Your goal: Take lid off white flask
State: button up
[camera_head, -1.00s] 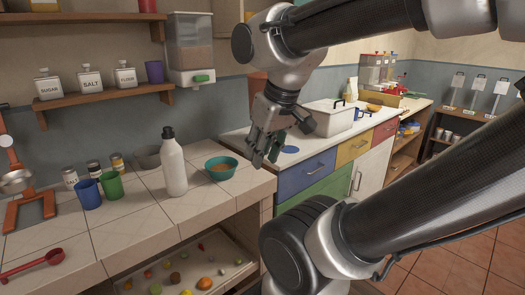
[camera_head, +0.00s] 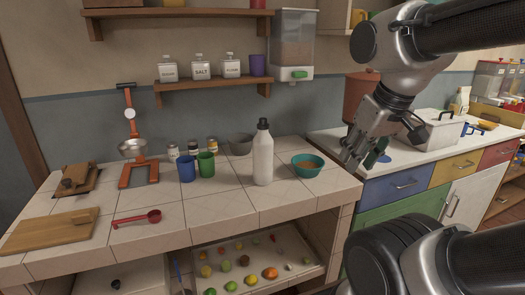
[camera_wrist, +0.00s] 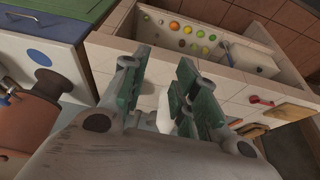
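The white flask (camera_head: 263,158) stands upright on the tiled counter with its dark lid (camera_head: 263,124) on top. My gripper (camera_head: 364,158) is to the right of the flask, above the counter's right end, apart from the flask. In the wrist view my gripper (camera_wrist: 160,95) shows two green-padded fingers spread apart with a gap between them. A white shape, likely the flask (camera_wrist: 164,115), shows partly between the fingers; its lid cannot be made out there.
A teal bowl (camera_head: 308,166) stands right of the flask. Blue (camera_head: 187,168) and green (camera_head: 206,164) cups stand left, with a grey bowl (camera_head: 240,144) behind. A red scoop (camera_head: 138,218) and wooden board (camera_head: 48,231) lie further left. A shelf (camera_head: 212,82) hangs above.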

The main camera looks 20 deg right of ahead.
aim_at(262, 125)
jog(key=i+l+u, duration=0.2)
jog(key=l, duration=0.25)
jog(key=i+l+u, duration=0.1)
jog(key=l+u, duration=0.15)
jog(key=l, duration=0.25)
jog(key=i+l+u, duration=0.2)
jog(key=l, duration=0.3)
jog(key=k, duration=0.1)
